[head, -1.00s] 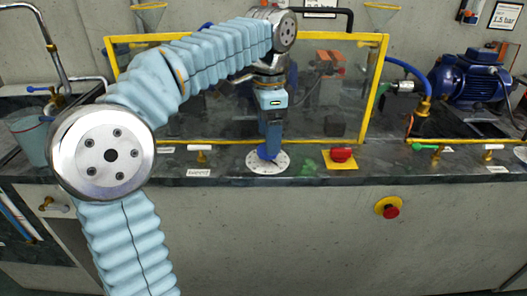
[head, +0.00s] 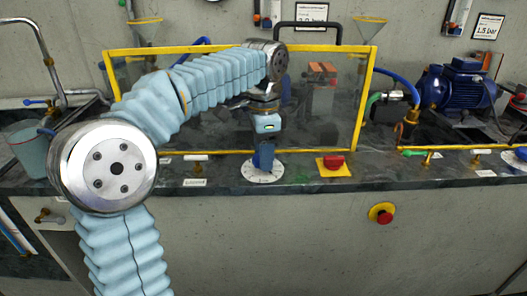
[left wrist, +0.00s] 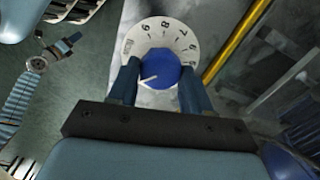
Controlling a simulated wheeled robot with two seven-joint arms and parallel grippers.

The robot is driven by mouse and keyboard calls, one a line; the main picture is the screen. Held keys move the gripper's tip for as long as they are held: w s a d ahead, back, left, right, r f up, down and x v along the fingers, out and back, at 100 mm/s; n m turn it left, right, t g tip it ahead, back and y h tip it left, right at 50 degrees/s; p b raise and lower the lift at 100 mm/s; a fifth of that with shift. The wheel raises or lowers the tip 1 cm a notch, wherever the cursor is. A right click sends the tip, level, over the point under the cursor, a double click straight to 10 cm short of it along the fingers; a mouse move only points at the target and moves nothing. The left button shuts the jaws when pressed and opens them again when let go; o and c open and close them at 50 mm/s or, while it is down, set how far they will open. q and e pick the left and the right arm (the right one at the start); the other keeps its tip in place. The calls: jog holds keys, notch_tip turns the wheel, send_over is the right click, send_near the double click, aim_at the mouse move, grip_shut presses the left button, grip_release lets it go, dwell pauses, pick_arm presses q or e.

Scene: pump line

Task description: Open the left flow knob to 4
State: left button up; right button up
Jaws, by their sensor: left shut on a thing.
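The left flow knob is blue and sits on a round white numbered dial (head: 264,174) at the counter's front. In the left wrist view the knob (left wrist: 160,67) carries a white pointer line toward the lower left, near my left finger in the picture. The numbers on that side of the dial (left wrist: 165,27) are partly hidden, so I cannot read the value. My left gripper (head: 263,158) points down, with its two blue fingers on either side of the knob, shut on it; it also shows in the left wrist view (left wrist: 158,82). My right gripper is not in view.
A yellow-framed clear panel (head: 345,95) stands close behind the dial. A red button on a yellow plate (head: 333,163) is just right of it, and a red stop button (head: 382,214) is on the front wall. A second white dial (head: 521,154) is at the far right.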

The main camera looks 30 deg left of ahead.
pick_arm(q)
jog(key=shift+n, duration=0.3)
jog(key=n, duration=1.1)
jog(key=shift+a+n, duration=0.1)
jog(key=shift+n, duration=0.2)
jog(key=n, duration=0.5)
jog(key=shift+n, duration=0.3)
jog(key=n, duration=0.5)
jog(key=shift+a+n, duration=0.1)
jog(key=shift+n, duration=0.3)
jog(key=o, duration=1)
jog(key=shift+o, duration=0.2)
